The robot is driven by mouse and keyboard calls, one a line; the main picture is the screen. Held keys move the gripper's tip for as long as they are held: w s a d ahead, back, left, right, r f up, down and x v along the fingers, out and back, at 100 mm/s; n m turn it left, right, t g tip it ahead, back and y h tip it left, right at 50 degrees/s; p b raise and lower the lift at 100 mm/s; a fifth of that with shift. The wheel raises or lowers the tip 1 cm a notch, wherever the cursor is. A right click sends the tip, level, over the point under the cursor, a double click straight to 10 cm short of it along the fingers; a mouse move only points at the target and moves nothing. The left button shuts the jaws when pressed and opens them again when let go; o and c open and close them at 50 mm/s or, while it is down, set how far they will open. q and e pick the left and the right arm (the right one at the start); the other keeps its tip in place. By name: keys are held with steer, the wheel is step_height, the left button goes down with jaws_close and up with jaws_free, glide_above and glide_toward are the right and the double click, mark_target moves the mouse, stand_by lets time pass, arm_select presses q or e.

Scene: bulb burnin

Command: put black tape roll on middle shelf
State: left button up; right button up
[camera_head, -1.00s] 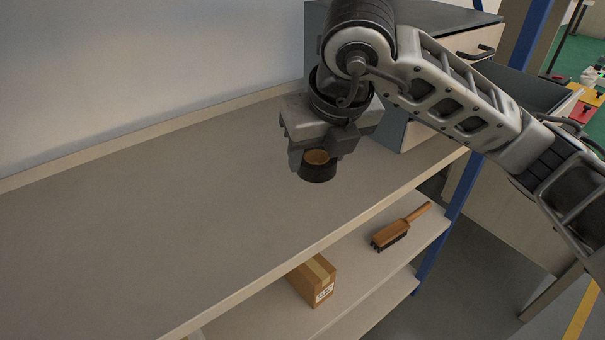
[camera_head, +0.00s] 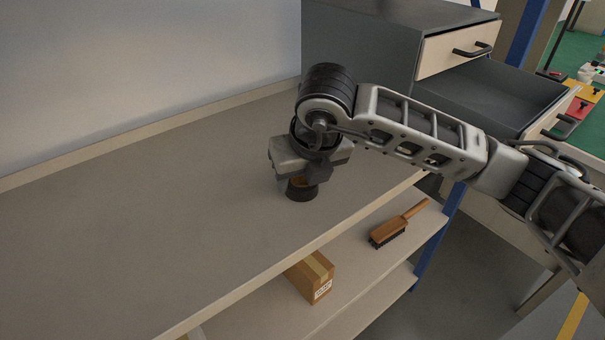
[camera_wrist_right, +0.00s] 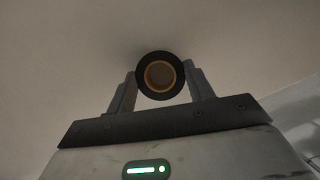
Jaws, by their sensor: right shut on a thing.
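The black tape roll (camera_head: 299,193), a dark ring with a brown core, is between the fingers of my right gripper (camera_head: 308,176), low over the top board (camera_head: 130,220) of the shelf unit. I cannot tell whether it touches the board. In the right wrist view the tape roll (camera_wrist_right: 160,96) shows end-on, with a finger shut on each side. The middle shelf (camera_head: 365,258) runs beneath the top board and is partly hidden by it. My left gripper is not in view.
A wooden-handled brush (camera_head: 398,226) and a cardboard box (camera_head: 311,276) are on the middle shelf. A grey drawer cabinet (camera_head: 360,60) stands at the back right of the top board, one drawer open. A blue post (camera_head: 440,235) rises at the right end. The left top board is clear.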

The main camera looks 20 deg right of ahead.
steer(key=o, duration=1)
steer(key=shift+c, duration=0.2)
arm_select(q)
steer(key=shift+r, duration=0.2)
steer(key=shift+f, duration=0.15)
arm_select(e)
steer(key=v, duration=1.2)
steer(key=shift+r, duration=0.1)
